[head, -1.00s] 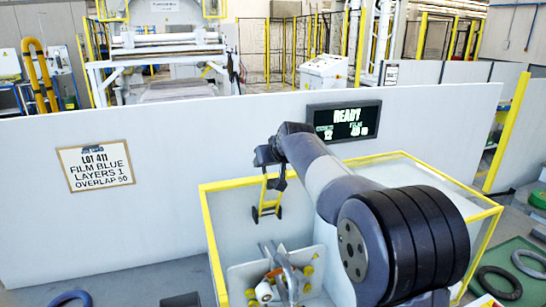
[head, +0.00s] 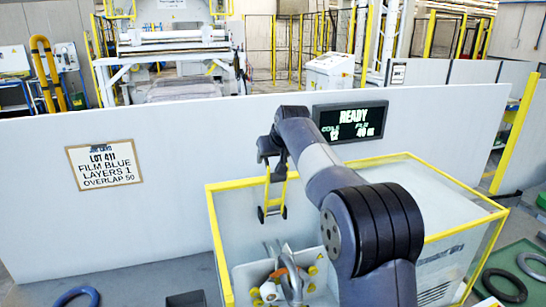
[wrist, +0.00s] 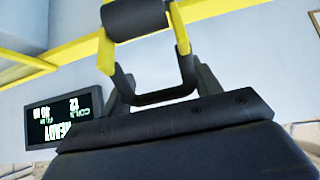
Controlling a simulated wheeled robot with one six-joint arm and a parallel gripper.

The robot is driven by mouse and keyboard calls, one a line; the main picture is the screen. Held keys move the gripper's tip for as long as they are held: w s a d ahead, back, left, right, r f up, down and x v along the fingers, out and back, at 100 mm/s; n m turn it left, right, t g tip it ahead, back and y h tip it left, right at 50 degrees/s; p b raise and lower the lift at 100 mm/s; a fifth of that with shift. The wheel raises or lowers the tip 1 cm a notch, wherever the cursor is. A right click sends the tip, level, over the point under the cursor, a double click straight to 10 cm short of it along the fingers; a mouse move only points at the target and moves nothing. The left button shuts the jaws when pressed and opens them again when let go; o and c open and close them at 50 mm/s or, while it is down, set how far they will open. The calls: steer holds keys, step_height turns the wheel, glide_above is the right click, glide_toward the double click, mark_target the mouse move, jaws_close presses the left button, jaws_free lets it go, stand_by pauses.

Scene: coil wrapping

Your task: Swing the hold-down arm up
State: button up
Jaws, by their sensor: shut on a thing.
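The hold-down arm (head: 281,189) is a yellow frame with dark ends, standing steeply up inside the yellow-framed wrapping cell. My gripper (head: 274,160) is at its upper end in the head view. In the wrist view my gripper (wrist: 155,90) is shut on the hold-down arm, with dark fingers close to its yellow side bars (wrist: 106,50) and a dark roller (wrist: 135,18) beyond them. The exact contact is partly hidden by the fingers. A grey curved piece (head: 292,275) shows below it in the cell.
Yellow rails (head: 218,250) edge the cell around my arm. A pale wall (head: 230,130) stands behind, with a READY display (head: 350,121) and a lot sign (head: 104,165). A blue ring (head: 75,298) lies at lower left.

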steer(key=shift+d+f, duration=0.1)
steer(key=shift+f, duration=0.5)
steer(key=o, duration=1)
steer(key=shift+o, duration=0.7)
steer(key=shift+w+r, duration=0.1)
steer(key=shift+w, duration=0.05)
steer(key=b+v, duration=0.2)
steer(key=v, duration=0.9)
steer(key=shift+w, duration=0.1)
steer(key=p+x, duration=0.2)
steer(key=x, duration=0.8)
